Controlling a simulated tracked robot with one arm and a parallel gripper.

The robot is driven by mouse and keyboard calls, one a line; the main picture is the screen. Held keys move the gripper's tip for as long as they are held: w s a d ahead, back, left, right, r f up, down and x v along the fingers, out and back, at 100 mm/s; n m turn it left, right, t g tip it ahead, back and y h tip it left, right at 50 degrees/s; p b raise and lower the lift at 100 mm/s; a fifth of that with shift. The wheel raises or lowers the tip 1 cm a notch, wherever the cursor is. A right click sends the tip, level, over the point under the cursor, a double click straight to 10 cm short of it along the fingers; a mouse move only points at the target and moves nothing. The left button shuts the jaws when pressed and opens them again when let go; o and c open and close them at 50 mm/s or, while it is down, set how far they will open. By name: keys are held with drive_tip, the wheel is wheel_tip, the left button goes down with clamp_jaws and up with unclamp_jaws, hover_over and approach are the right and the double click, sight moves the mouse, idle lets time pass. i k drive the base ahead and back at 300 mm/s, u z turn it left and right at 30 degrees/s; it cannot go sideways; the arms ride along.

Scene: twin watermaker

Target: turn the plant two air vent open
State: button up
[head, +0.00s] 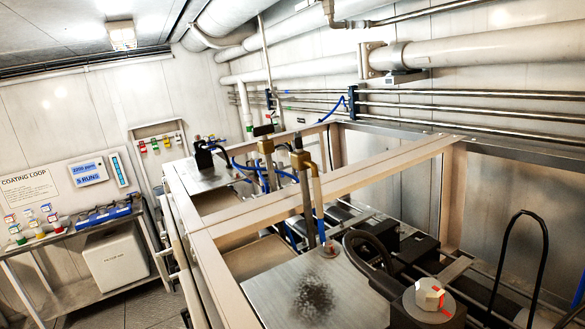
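My gripper does not show in the head view. No label in this view reads plant two or air vent, so I cannot tell for sure which part is the vent. A pale faceted knob (430,293) with red marks sits on a round grey disc on a dark block at the bottom right. Two brass-coloured valve fittings, a nearer one (300,158) and a farther one (265,146), stand on upright pipes in the middle, with blue tubes beside them. Whether they are open or closed cannot be told.
A pale metal frame (335,182) surrounds the machinery, with a crossbar over it. A stained steel plate (295,285) lies in front. A black hose loop (520,255) rises at the right. Large pipes (480,50) run along the back wall. A bench (75,230) stands at the left.

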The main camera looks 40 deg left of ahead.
sight(298, 141)
drive_tip(key=k, duration=0.4)
drive_tip(key=z, duration=2.2)
drive_tip(key=k, duration=1.3)
drive_tip(key=u, duration=2.1)
drive_tip(key=i, duration=0.95)
drive_tip(key=u, duration=0.1)
